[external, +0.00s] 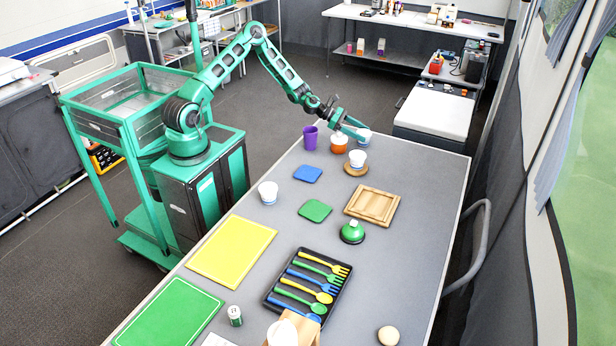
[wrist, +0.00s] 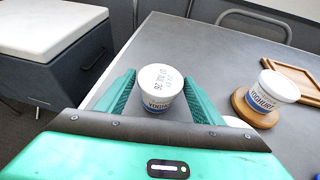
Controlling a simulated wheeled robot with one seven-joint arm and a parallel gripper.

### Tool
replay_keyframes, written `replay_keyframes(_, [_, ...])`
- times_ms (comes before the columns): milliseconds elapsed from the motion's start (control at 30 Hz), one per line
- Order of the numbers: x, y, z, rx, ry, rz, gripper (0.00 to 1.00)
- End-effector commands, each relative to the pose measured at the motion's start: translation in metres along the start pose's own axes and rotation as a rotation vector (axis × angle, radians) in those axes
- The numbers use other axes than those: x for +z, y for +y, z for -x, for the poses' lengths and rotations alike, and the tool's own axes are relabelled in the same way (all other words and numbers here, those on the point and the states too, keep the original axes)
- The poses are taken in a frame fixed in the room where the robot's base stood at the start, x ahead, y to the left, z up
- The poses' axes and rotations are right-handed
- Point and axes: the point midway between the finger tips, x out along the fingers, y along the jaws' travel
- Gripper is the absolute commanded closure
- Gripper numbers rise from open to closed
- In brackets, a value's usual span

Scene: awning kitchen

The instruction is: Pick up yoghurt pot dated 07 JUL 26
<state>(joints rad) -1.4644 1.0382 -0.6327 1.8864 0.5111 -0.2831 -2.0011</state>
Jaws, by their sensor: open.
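A white yoghurt pot (wrist: 160,88) with a blue label band stands upright on the table between the fingers of my gripper (wrist: 159,74) in the wrist view. Its lid carries an upside-down date, too small to read with certainty. My gripper is open, with one finger on each side of the pot; whether they touch it I cannot tell. In the external view this pot (external: 364,134) is partly behind my gripper (external: 350,129). A second yoghurt pot (wrist: 273,90) stands on a round wooden coaster (wrist: 241,106) to the right. A third white pot (external: 268,191) stands nearer the table's left edge.
A purple cup (external: 310,138) and an orange container with a white top (external: 338,143) stand close to my gripper. A wooden tray (external: 372,205), coloured mats, a green bell-like object (external: 352,231) and a cutlery tray (external: 270,303) lie further along the table.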

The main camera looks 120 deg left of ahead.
Motion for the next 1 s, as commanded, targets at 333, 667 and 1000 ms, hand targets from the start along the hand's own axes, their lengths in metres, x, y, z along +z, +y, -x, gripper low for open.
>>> replay_keyframes(333, [0.001,0.000,0.000,0.000,-0.001,0.000,0.70])
replay_keyframes(667, [0.011,0.000,0.005,0.000,-0.001,-0.002,0.70])
replay_keyframes(1000, [0.046,0.023,0.048,0.006,0.000,-0.001,0.70])
